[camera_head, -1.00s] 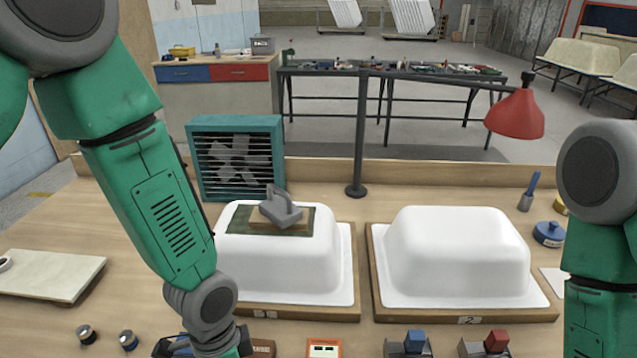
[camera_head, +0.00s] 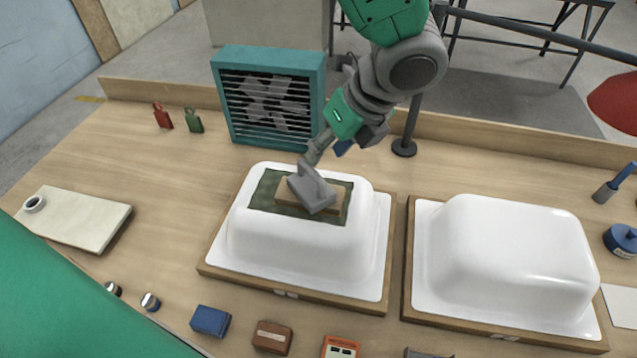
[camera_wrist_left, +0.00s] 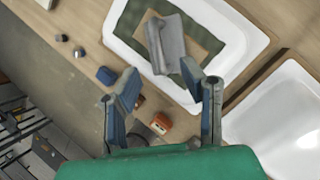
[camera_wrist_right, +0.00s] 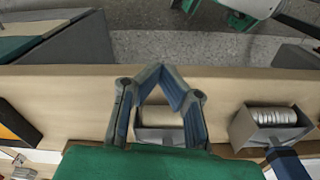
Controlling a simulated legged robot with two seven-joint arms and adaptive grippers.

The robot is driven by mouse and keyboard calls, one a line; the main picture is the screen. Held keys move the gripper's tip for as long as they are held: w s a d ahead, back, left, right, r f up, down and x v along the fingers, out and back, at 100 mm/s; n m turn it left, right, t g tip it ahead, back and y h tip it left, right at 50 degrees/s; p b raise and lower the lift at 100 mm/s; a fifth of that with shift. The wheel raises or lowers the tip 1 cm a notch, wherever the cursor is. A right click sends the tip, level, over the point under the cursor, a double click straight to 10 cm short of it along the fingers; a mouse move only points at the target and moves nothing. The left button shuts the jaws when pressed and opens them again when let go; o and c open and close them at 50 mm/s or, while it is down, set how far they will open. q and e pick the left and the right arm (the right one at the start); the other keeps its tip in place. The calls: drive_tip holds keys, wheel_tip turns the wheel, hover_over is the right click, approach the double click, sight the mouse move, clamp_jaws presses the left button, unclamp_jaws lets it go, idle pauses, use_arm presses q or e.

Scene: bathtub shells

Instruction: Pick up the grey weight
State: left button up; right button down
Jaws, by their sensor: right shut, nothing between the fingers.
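The grey weight (camera_head: 314,190), a block with a handle on top, sits on a tan board over a dark green sheet (camera_head: 268,190) on top of the left white tub shell (camera_head: 290,245). My left gripper (camera_head: 328,148) comes from behind and above, close to the weight; contact cannot be told. In the left wrist view its fingers (camera_wrist_left: 160,75) are apart, with the weight (camera_wrist_left: 168,42) just beyond the tips.
A second white tub shell (camera_head: 510,255) stands to the right. A teal fan (camera_head: 268,98) and a lamp post base (camera_head: 404,147) stand behind. A blue box (camera_head: 210,320) and a brown box (camera_head: 272,337) lie in front.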

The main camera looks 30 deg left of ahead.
sight(314, 170)
use_arm(q)
drive_tip(key=x, duration=0.7)
drive_tip(key=shift+a+r, duration=0.25)
drive_tip(key=shift+a, duration=0.1)
drive_tip(key=shift+f, duration=0.35)
drive_tip(key=shift+w+d+f, duration=0.1)
drive_tip(key=shift+f, duration=0.1)
drive_tip(key=shift+d, duration=0.3)
drive_tip(key=shift+r, duration=0.1)
clamp_jaws()
drive_tip(key=shift+a, duration=0.45)
